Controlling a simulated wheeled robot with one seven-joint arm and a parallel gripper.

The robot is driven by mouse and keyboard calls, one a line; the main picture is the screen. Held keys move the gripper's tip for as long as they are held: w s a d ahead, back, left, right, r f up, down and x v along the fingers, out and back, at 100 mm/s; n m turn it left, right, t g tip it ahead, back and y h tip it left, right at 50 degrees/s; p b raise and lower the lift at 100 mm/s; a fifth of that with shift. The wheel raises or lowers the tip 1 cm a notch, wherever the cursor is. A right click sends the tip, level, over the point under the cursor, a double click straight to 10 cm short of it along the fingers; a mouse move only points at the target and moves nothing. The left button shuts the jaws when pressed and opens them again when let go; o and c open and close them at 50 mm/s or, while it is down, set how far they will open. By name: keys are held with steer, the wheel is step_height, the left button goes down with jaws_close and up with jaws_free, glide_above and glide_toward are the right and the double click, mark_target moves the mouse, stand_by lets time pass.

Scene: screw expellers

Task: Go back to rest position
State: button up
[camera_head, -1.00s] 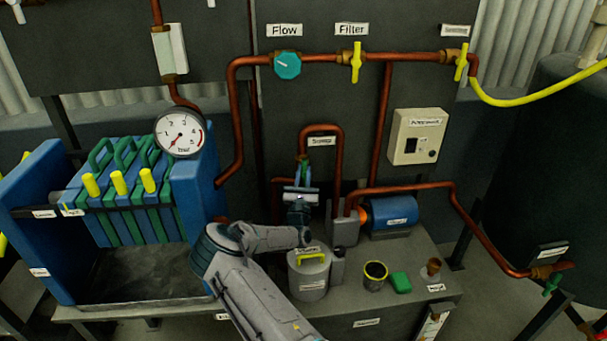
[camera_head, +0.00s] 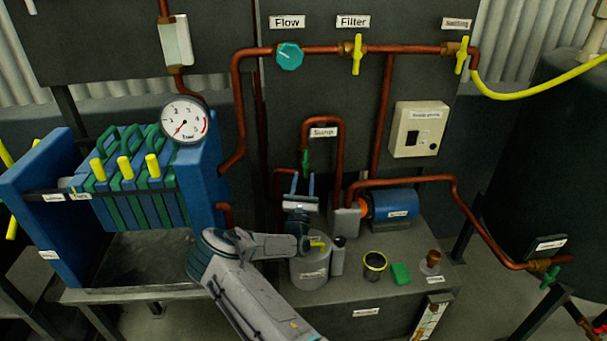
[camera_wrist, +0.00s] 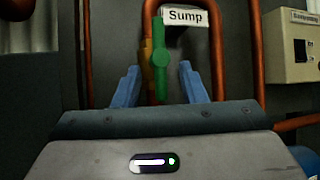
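My gripper (camera_head: 303,186) is open, its two blue fingers pointing up and apart, with nothing between them. In the wrist view my gripper (camera_wrist: 160,85) shows the same two separate fingers. The green Sump valve handle (camera_head: 305,160) is just above and beyond the fingertips on the copper pipe. In the wrist view the green handle (camera_wrist: 164,65) stands upright between the fingers in the picture and looks apart from them. My arm reaches up from the bottom, bent at the elbow, and covers part of the bench.
A grey canister (camera_head: 309,271), a dark cup with a yellow rim (camera_head: 374,266) and a green block (camera_head: 401,274) stand on the bench close to my wrist. The blue filter press (camera_head: 45,220) is at left. Copper pipes (camera_head: 336,155) and a blue motor (camera_head: 393,205) are close to the gripper.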

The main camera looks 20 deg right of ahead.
steer(key=shift+s+a+f, duration=0.25)
steer(key=shift+s+f, duration=0.15)
steer(key=shift+s, duration=0.05)
steer(key=shift+a, duration=0.1)
